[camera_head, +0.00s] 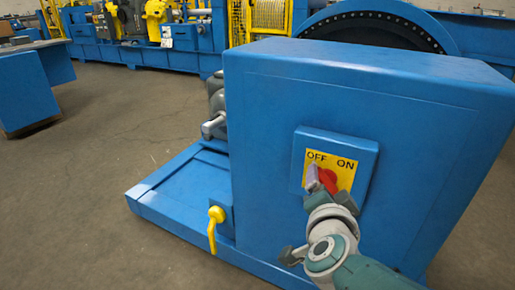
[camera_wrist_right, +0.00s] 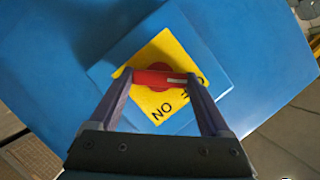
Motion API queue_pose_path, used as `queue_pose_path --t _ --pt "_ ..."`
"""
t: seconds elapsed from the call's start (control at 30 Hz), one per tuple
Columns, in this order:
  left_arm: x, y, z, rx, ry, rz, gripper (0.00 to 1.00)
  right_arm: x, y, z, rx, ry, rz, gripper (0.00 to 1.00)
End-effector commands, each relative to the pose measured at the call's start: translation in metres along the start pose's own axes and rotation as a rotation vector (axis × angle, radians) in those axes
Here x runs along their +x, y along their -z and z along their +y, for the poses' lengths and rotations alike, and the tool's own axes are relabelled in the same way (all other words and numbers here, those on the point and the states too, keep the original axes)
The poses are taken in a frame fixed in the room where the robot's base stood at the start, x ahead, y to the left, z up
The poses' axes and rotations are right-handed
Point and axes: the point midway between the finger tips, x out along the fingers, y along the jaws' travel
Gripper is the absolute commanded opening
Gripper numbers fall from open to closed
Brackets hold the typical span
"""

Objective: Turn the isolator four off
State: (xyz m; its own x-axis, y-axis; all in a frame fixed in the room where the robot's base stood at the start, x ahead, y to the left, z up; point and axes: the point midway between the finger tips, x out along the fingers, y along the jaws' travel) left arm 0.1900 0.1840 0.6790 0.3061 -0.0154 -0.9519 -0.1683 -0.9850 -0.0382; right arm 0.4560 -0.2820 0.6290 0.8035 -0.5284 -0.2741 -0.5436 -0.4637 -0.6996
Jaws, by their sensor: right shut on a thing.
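The isolator is a red rotary handle (camera_head: 329,180) on a yellow plate (camera_head: 345,174) marked OFF at upper left and ON at upper right. The plate sits on a blue box (camera_head: 363,155) on the front of a large blue cabinet. My right gripper (camera_head: 322,186) is at the handle and hides part of it. In the right wrist view the fingers of my right gripper (camera_wrist_right: 162,77) are shut on the two ends of the red handle (camera_wrist_right: 155,77). A white stripe shows near its right end; one finger partly covers OFF. No isolator number is readable. My left gripper is out of view.
The blue cabinet (camera_head: 270,120) stands on a blue base (camera_head: 175,195). A yellow lever (camera_head: 213,228) sticks out low at its left. Grey machine parts (camera_head: 215,105) show behind the cabinet's left edge. Open floor (camera_head: 120,120) lies to the left, with a blue bench (camera_head: 30,85) beyond.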

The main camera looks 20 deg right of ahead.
Motion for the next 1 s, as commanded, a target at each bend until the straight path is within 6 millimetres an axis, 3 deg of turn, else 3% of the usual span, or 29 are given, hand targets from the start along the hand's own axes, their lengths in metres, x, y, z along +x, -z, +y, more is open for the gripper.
queue_pose_path --t 0.37,0.4,0.57,1.0 --pt "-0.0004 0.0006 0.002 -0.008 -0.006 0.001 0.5 0.0001 0.0003 -0.0003 -0.008 -0.001 0.001 0.26" --pt "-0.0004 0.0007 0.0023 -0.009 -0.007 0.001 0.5 0.0001 0.0003 -0.0003 -0.008 -0.001 0.001 0.82" --pt "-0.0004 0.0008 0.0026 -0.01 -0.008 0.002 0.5 0.0001 0.0004 -0.0002 -0.007 -0.001 0.001 1.0" --pt "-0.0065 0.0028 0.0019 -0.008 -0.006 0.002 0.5 -0.0027 0.0041 -0.0035 -0.006 -0.001 0.0 1.0"
